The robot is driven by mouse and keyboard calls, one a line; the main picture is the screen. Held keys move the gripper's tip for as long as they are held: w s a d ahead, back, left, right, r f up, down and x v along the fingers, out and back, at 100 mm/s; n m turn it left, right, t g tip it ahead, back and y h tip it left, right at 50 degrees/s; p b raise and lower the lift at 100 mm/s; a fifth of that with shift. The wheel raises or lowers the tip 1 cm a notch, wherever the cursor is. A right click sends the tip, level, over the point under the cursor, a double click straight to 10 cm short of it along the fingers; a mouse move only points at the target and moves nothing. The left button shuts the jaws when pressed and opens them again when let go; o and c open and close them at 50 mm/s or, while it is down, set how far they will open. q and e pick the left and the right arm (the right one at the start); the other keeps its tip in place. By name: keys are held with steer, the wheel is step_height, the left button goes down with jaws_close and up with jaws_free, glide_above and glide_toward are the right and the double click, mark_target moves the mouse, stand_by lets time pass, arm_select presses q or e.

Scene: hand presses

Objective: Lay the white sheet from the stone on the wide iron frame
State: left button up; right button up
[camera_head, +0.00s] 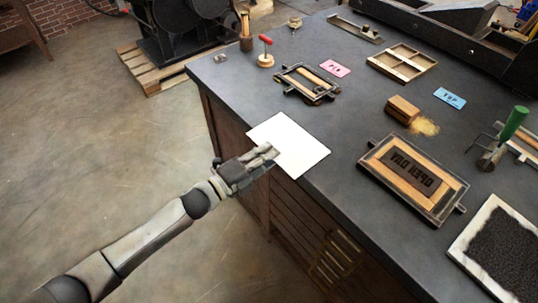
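The white sheet (300,149) lies flat-looking at the left edge of the dark stone top (357,107). My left gripper (270,156) reaches in from the left, its fingertips overlapping the sheet's near-left edge. I cannot tell whether the fingers are closed on the paper, or whether the sheet touches the stone. One iron frame (371,179), right of the sheet, holds a wooden surround and a dark block with mirrored letters. A smaller iron frame (283,85) with wooden pieces sits behind the sheet. My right gripper is not in view.
A wooden block (402,108) and a green-handled tool (513,123) stand on the right. A white-edged slab (466,240) with a dark rough face lies at lower right. A pink card (335,68) and blue card (449,97) lie behind. Bare stone separates sheet and lettered frame.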

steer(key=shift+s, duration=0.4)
arm_select(q)
jaws_close()
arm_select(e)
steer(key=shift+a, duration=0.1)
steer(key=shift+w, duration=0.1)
arm_select(q)
step_height(320, 180, up, 3)
steer(key=p, duration=0.2)
steer(key=shift+p, duration=0.3)
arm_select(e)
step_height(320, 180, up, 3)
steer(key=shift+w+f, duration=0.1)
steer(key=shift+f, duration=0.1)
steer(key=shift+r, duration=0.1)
